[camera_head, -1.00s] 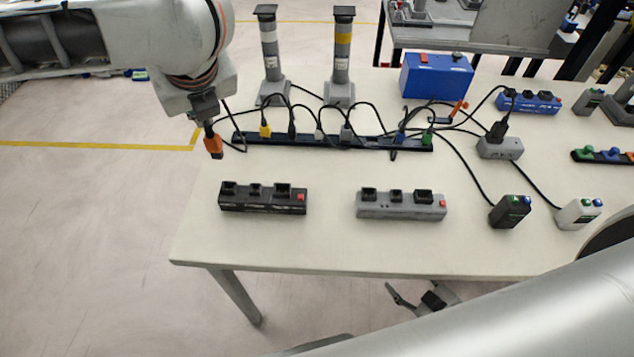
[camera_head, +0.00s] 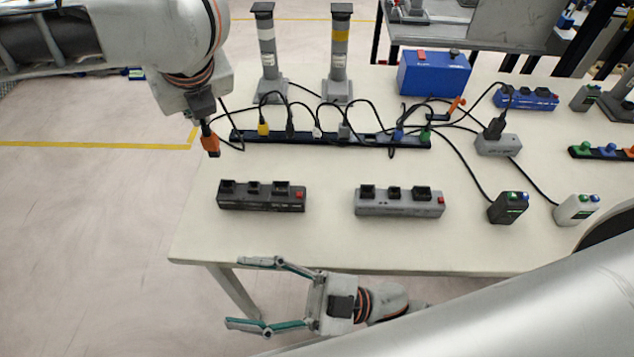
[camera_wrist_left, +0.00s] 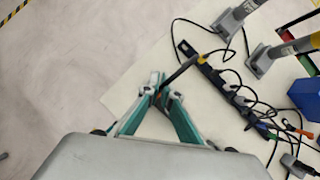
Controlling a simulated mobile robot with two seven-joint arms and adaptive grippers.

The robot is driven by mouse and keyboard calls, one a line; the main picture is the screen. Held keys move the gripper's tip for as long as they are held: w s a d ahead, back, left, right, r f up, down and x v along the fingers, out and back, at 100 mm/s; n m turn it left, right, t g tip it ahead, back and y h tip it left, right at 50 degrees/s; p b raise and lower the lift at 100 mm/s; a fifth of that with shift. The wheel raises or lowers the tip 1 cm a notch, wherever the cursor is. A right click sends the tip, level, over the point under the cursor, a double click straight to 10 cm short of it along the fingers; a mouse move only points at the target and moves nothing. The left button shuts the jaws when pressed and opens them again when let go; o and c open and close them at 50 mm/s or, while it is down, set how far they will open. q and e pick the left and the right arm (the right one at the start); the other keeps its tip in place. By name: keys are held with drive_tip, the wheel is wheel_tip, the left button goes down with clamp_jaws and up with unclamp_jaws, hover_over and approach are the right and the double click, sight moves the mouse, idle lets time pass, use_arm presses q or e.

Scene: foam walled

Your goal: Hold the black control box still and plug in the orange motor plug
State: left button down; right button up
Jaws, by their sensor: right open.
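The black control box (camera_head: 261,197) lies near the front left of the table, with dark sockets and a red switch on top. The orange motor plug (camera_head: 209,144) hangs under my left arm above the table's left edge, a dark cable running from it. My left gripper (camera_wrist_left: 160,92) has its teal fingers closed together around the plug, which is mostly hidden in the left wrist view. The plug is apart from the box, up and left of it. My right gripper (camera_head: 236,293) is open and empty below the table's front edge, fingers pointing left.
A grey control box (camera_head: 399,202) sits to the right of the black one. Behind them is a black socket strip (camera_head: 330,138) with several cabled plugs. Small dark (camera_head: 508,208) and white (camera_head: 576,210) boxes stand to the right. The table front around the black box is clear.

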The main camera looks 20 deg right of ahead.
wheel_tip(320, 180, up, 7)
drive_tip(key=s+a+n+g+y, duration=0.2)
drive_tip(key=n+g, duration=0.2)
drive_tip(key=g, duration=0.1)
drive_tip(key=n+t+h, duration=0.4)
drive_tip(key=n+h, duration=0.8)
drive_tip(key=n, duration=1.4)
approach(279, 193)
drive_tip(key=shift+w+a+f, duration=0.2)
drive_tip(key=shift+w+f, duration=0.05)
drive_tip(key=shift+w, duration=0.2)
drive_tip(key=shift+w+a+f, duration=0.2)
drive_tip(key=shift+w+f, duration=0.05)
drive_tip(key=shift+w, duration=0.25)
drive_tip(key=shift+s+a+f, duration=0.1)
drive_tip(key=shift+f, duration=0.15)
drive_tip(key=shift+a+f, duration=0.15)
drive_tip(key=shift+a, duration=0.15)
drive_tip(key=x, duration=1.1)
drive_tip(key=shift+s, duration=0.15)
